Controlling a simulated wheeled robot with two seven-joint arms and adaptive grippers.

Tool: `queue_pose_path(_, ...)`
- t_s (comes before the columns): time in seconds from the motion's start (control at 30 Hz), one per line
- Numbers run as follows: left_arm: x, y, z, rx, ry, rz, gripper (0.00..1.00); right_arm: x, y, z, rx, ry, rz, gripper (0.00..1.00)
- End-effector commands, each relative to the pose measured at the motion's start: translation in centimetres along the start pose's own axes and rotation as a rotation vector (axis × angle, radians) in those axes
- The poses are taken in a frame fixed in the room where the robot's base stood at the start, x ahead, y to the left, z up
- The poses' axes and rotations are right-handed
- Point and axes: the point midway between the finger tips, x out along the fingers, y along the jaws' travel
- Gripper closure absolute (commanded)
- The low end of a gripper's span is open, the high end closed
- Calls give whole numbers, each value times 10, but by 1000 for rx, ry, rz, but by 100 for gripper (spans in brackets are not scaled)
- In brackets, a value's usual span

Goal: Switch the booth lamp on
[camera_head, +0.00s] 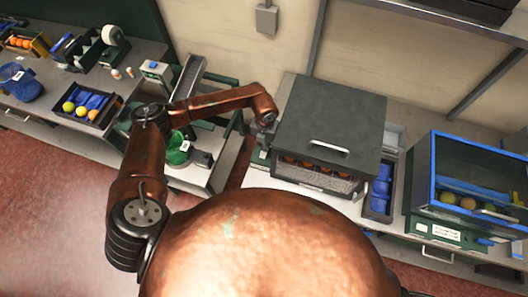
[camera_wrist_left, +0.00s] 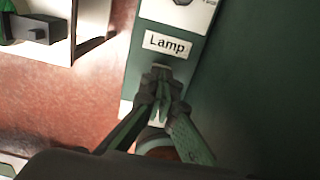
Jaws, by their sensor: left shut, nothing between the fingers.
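The booth (camera_head: 335,105) is a dark grey box with a handle on its top, standing on the right bench; several oranges (camera_head: 315,165) show through its front. My left gripper (camera_head: 264,146) is at the booth's left side. In the left wrist view my left gripper (camera_wrist_left: 161,78) is shut and empty, its fingertips just below a white label reading "Lamp" (camera_wrist_left: 168,44) on a green panel (camera_wrist_left: 140,75). A small pale part, perhaps the lamp switch (camera_wrist_left: 160,67), shows at the fingertips, which mostly hide it. I cannot tell whether they touch it. My right gripper is not in view.
A blue-framed case (camera_head: 432,165) with balls stands at the right, and a blue-filled tray (camera_head: 377,205) lies beside the booth. A green item (camera_head: 177,150) sits on the low bench left of the booth. Trays and a tape roll occupy the far-left bench (camera_head: 45,105).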

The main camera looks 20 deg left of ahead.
Motion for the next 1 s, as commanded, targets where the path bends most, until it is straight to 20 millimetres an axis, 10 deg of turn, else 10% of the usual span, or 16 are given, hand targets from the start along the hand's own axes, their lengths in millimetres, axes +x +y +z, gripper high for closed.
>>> queue_pose_path(1.0, 6, 0, 0, 0, 1, 0, 100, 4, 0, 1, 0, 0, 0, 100)
